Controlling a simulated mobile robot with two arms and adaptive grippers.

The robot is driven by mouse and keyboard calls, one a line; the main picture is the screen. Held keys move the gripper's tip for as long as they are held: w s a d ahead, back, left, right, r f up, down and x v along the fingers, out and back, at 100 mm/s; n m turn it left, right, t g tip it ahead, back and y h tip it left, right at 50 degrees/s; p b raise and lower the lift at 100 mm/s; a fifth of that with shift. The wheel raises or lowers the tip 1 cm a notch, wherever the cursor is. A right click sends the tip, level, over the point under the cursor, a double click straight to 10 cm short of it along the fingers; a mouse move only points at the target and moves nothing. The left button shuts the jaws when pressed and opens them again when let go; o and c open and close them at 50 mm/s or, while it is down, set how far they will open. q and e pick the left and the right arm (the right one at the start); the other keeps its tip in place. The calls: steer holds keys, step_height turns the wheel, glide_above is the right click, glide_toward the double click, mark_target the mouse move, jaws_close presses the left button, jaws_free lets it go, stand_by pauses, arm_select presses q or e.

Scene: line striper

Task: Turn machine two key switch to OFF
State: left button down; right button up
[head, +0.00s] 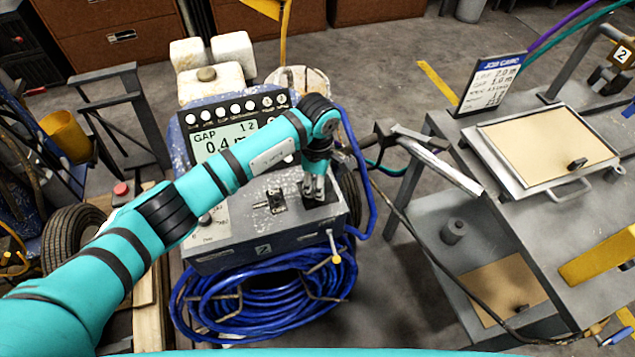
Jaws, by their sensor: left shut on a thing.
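Machine two's grey control box (215,257) stands in the middle left, with a "2" on its front face. Its display (222,140) reads GAP and about 0.4. My left gripper (318,198) points down onto the right part of the box's top panel, at a dark plate. It is shut on a small part there, which the fingers hide; I take it to be the key switch. I cannot read which way it is turned. A dark switch (275,199) with small labels sits left of the fingers. My right gripper is not in view.
Coiled blue hose (265,300) hangs on the front of the machine. A grey metal table (520,225) with a framed tan board (548,148) and a job card (490,83) stands at the right. A red button (121,190) and a tyre (70,238) are at the left.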

arm_select(q)
steer(key=n+b, duration=0.2)
steer(key=n, duration=0.3)
steer(key=shift+f+n, duration=0.1)
steer(key=shift+n, duration=0.2)
steer(key=n+b, duration=0.2)
steer(key=n, duration=0.3)
steer(key=shift+n, duration=0.3)
steer(key=c, duration=0.9)
jaws_free()
steer(key=shift+c, duration=0.2)
steer(key=shift+r, duration=0.3)
step_height(320, 180, up, 12)
steer(key=shift+f, duration=0.15)
